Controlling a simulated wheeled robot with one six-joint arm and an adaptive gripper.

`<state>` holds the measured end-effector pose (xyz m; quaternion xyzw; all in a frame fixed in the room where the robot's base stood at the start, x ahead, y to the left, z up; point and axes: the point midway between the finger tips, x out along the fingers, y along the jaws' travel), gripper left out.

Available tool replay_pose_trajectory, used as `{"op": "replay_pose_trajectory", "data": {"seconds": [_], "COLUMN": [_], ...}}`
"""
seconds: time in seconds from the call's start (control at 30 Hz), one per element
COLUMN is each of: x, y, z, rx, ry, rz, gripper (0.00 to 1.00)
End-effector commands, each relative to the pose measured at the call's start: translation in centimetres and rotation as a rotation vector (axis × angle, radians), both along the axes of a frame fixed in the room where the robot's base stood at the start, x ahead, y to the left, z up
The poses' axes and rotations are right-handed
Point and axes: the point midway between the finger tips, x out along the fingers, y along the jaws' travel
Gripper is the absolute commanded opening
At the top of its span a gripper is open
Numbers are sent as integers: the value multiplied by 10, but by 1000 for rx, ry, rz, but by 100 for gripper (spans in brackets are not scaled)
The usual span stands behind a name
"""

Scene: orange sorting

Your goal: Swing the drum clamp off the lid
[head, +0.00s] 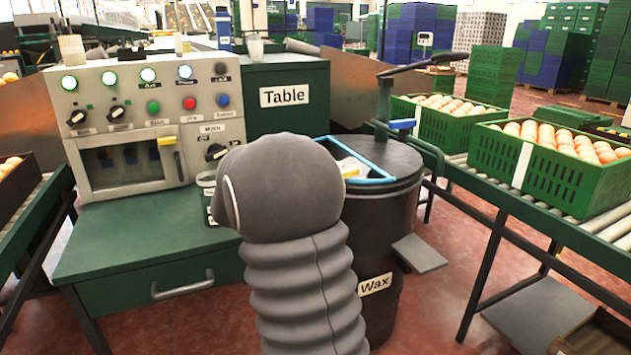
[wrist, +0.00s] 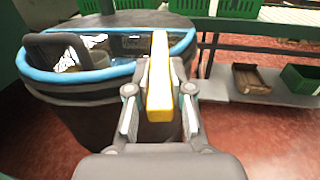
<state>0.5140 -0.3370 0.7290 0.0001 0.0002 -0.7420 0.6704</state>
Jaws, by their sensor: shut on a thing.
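The black drum (head: 375,235) labelled Wax stands right of the table. Its dark lid (head: 408,165) has a blue-rimmed opening (head: 372,181); the blue rim (wrist: 85,83) also shows in the wrist view. My gripper (wrist: 159,105) is shut on a yellow bar (wrist: 158,78) beside the drum's rim. The bar's link to the drum is hidden, so I cannot tell whether it is the clamp. In the head view my arm hides the gripper. A dark post (head: 384,98) with a long lever (head: 425,60) and a blue piece (head: 402,124) rises at the lid's back edge.
A control panel (head: 150,115) stands on the green table (head: 140,245) at left. Green crates of oranges (head: 540,165) sit on a roller conveyor (head: 600,225) at right. A grey flap (head: 420,254) juts from the drum's right side. Red floor shows between drum and conveyor.

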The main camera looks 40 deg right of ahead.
Motion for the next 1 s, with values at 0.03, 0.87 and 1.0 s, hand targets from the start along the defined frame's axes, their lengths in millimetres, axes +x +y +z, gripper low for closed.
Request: {"op": "replay_pose_trajectory", "data": {"seconds": [0.03, 0.87, 1.0], "x": [0, 8, 10], "y": [0, 54, 82], "z": [1, 0, 0], "rx": [-1, -1, -1], "ry": [-1, 0, 0], "rz": [0, 9, 8], "gripper": [0, 46, 46]}}
